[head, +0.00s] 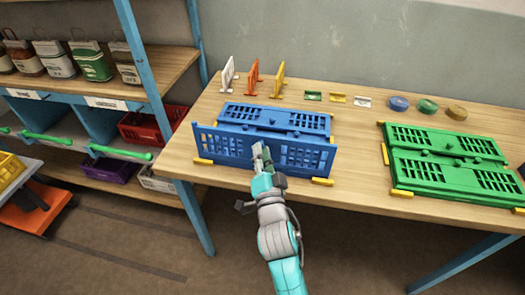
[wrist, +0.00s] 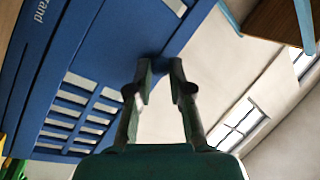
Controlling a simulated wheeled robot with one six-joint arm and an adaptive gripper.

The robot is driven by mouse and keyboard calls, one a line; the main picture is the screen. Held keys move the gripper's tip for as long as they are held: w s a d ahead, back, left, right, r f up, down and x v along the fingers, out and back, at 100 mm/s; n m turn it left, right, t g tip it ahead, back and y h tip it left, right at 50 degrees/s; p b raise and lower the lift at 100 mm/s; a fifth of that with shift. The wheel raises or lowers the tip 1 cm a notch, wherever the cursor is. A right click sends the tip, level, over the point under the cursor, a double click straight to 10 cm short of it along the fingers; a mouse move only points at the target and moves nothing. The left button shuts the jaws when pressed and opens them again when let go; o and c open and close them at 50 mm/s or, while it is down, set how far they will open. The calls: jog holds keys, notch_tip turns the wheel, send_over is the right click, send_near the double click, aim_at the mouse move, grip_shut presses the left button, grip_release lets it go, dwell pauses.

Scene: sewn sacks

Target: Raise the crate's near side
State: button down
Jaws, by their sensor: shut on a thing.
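The blue folding crate (head: 275,117) lies on the wooden table, its other walls folded down flat. Its near side (head: 225,147), a slotted blue panel, stands up along the front edge of the crate. My gripper (head: 261,150) is at the middle of this panel on its near face and is shut on it. In the wrist view the near side (wrist: 95,75) fills the left part, and my gripper's fingertips (wrist: 160,72) meet at its edge. The fingers hide a small part of the panel.
A green folded crate (head: 445,165) lies at the right on the table (head: 360,150). White, orange and yellow upright pieces (head: 253,77), small trays and tape rolls (head: 428,105) stand along the back. A shelf (head: 150,85) with bags and bins is at the left.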

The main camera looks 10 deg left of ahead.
jog(key=c, duration=1.9)
grip_release()
jog(key=shift+f, duration=0.55)
jog(key=o, duration=0.4)
jog(key=shift+o, duration=0.8)
jog(key=shift+r, duration=0.2)
jog(key=shift+f, duration=0.1)
jog(key=f+v, duration=0.2)
jog(key=v, duration=1)
jog(key=shift+d, duration=0.1)
jog(key=v, duration=1.2)
